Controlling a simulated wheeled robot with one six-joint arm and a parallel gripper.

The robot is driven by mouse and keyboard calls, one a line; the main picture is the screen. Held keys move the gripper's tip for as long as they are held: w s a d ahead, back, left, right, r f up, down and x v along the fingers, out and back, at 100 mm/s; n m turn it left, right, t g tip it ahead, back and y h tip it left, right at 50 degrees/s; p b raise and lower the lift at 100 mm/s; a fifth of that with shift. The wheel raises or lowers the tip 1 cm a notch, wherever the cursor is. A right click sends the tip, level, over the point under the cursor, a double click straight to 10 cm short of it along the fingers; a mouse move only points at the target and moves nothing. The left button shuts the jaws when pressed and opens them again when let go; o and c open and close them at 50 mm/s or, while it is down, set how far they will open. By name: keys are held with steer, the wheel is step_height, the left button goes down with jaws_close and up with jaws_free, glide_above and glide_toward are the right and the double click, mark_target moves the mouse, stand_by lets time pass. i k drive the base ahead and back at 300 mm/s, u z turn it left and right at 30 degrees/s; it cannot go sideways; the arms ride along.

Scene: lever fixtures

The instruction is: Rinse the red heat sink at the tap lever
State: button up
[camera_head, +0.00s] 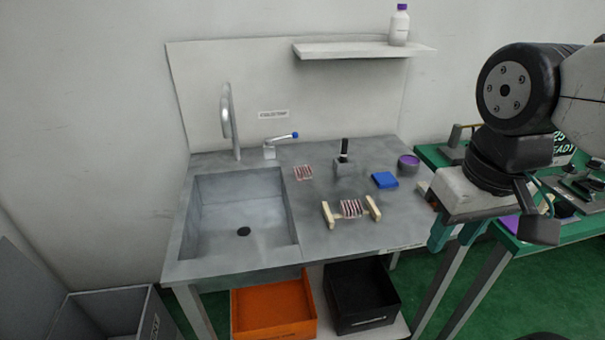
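A red finned block, which looks like the heat sink (351,208), rests on the grey counter between two beige blocks, right of the sink (243,222). A smaller flat red-striped patch (303,173) lies behind it, near the sink's back right corner; I cannot tell what it is. The tap lever (270,150), with a blue tip, stands behind the sink, right of the curved metal spout (229,120). My gripper (455,234) is at the right, beyond the counter's right edge and well apart from the heat sink. Its teal fingers look separated, with nothing seen between them.
A black-handled fixture (343,160), a blue block (384,180) and a purple-topped cup (408,164) stand on the counter. A shelf (350,49) with a bottle (399,27) hangs above. Orange (273,309) and black (361,297) bins sit below. A green table (530,245) stands at right.

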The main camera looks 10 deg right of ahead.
mark_target(267, 141)
steer(key=k, duration=0.65)
steer(key=u, duration=0.55)
steer(key=i, duration=1.2)
